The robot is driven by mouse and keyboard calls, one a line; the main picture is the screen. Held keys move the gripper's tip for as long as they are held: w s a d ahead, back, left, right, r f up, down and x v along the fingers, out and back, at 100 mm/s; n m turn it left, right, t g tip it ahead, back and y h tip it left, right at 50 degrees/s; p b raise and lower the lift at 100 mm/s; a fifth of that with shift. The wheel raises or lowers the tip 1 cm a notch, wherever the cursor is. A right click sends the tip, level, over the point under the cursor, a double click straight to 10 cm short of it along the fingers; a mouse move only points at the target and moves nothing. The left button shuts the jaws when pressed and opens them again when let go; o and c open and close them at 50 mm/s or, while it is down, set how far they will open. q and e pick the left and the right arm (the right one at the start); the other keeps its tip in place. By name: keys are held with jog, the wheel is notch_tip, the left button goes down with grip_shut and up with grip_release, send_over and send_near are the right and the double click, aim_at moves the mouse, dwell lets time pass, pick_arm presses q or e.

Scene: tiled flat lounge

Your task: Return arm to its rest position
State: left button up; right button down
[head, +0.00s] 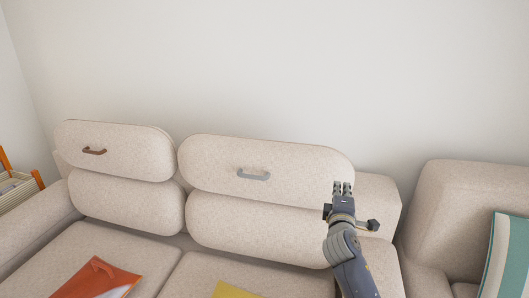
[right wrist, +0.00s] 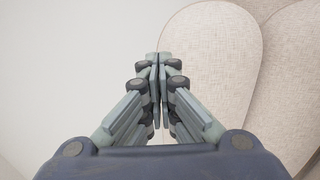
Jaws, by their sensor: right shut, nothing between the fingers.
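My right gripper (head: 342,188) is raised in front of the right part of the sofa (head: 265,220) in the head view. Its fingers point up, and its arm comes in from the bottom right. In the right wrist view the fingers of this gripper (right wrist: 159,60) are together with nothing between them. The rounded edge of a beige cushion (right wrist: 215,50) shows beyond the fingertips, to their right. I cannot tell whether the fingers touch it. My left gripper is not in view.
The sofa backrest carries a brown handle (head: 94,151) and a grey handle (head: 254,175). An orange cushion (head: 100,280) and a yellow cushion (head: 234,291) lie on the seats. An armchair (head: 465,210) with a teal striped cushion (head: 505,258) stands at the right. The wall (head: 300,70) behind is bare.

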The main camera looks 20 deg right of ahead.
jog(key=s+a+f+m+g+y, duration=0.25)
jog(key=s+a+f, duration=0.25)
jog(key=s+f, duration=0.25)
jog(key=s+a+f+m+g+y, duration=0.25)
jog(key=s+a+f, duration=0.25)
jog(key=s+f, duration=0.3)
jog(key=s+a+f+m+g+y, duration=0.2)
jog(key=s+a+f+g+y, duration=0.15)
jog(key=s+a, duration=0.5)
jog(key=s+a+f+m+g+y, duration=0.2)
jog(key=s+a+f, duration=0.25)
jog(key=s, duration=0.75)
notch_tip(320, 180, down, 24)
jog(key=s+a+g, duration=0.1)
jog(key=s+g, duration=0.1)
jog(key=s+d+f+g, duration=0.1)
jog(key=s+d+f, duration=0.2)
jog(key=s+f, duration=1.4)
jog(key=shift+s+f+h, duration=0.2)
jog(key=shift+f+h, duration=0.1)
jog(key=shift+h, duration=0.05)
